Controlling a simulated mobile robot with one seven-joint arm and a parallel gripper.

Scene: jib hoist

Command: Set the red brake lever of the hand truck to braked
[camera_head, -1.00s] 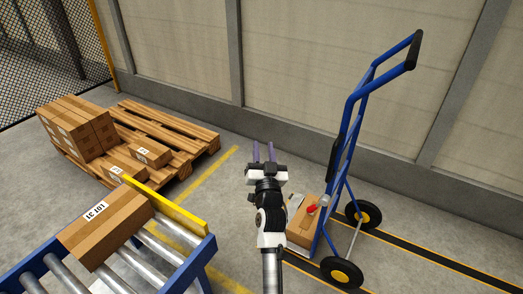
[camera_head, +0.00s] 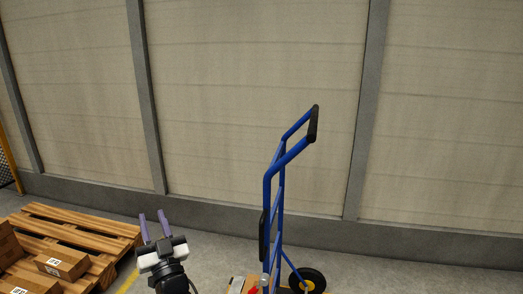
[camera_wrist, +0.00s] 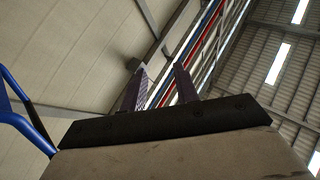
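The blue hand truck (camera_head: 268,205) stands upright right of centre in the head view, in front of the wall. Its black handle grip is at the top and one black wheel (camera_head: 309,280) shows at the bottom. A small bit of the red brake lever (camera_head: 253,290) shows at the bottom edge; its setting cannot be told. My gripper (camera_head: 152,226) is left of the hand truck, pointing up, with its two purple fingers apart and nothing between them. In the wrist view the fingers (camera_wrist: 158,88) point at the ceiling, and a blue tube of the truck (camera_wrist: 25,120) shows at left.
A wooden pallet (camera_head: 84,231) with cardboard boxes (camera_head: 62,262) stands at the lower left. A box (camera_head: 236,284) sits low at the hand truck. The wall with grey posts (camera_head: 364,120) closes off the back.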

